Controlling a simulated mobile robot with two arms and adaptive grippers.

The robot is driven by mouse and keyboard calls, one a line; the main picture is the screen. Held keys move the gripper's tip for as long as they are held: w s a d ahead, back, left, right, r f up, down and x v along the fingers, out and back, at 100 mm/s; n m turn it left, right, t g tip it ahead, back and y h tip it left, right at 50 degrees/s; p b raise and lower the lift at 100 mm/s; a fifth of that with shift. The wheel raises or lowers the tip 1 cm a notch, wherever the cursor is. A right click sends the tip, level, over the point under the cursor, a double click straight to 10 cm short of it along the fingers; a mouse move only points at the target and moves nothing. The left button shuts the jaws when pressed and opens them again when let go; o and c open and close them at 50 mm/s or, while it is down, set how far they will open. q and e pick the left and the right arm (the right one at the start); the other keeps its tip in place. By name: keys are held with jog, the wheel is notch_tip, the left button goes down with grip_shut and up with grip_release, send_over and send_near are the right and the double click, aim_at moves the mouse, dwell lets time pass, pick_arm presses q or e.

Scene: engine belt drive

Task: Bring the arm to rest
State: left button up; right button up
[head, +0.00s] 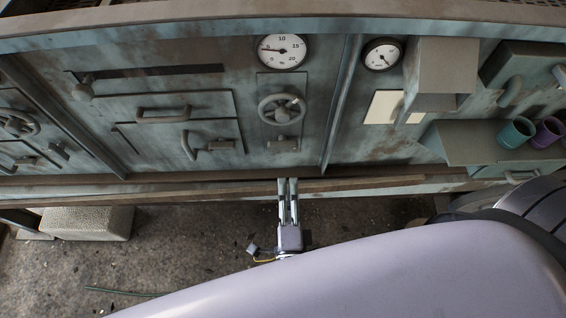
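My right gripper (288,190) is in the middle of the head view, with its two fingers pointing up the picture towards the lower edge of the panel. The fingers lie close together, side by side, and look shut with nothing held between them. The fingertips overlap the panel's lower ledge in the picture; I cannot tell whether they touch it. A large pale part of my own body fills the bottom right and hides the floor there. My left gripper is not in view.
A worn teal panel (150,105) with gauges (282,52), a handwheel (282,110) and handles spans the view. A shelf (465,142) at right holds a teal cup (516,133) and a purple cup (547,132). A pale block (87,223) lies on the floor at left.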

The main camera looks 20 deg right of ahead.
jog(key=s+f+n+g+y+p, duration=0.1)
jog(key=s+f+n+g+y, duration=0.3)
jog(key=f+n, duration=0.75)
jog(key=s+f+n+g+y, duration=0.4)
jog(key=f+n, duration=0.2)
jog(key=f, duration=1)
jog(key=s+d+f+n+g+h, duration=0.1)
jog(key=s+d+f+n+g, duration=0.2)
jog(key=s+d+f, duration=0.3)
jog(key=s+d+f+n+g+h, duration=0.2)
jog(key=s+d+f+g, duration=0.3)
jog(key=s, duration=0.6)
jog(key=shift+s+d+f+n+p, duration=0.35)
jog(key=shift+d+f+n+p, duration=0.1)
jog(key=shift+d+f+n, duration=0.4)
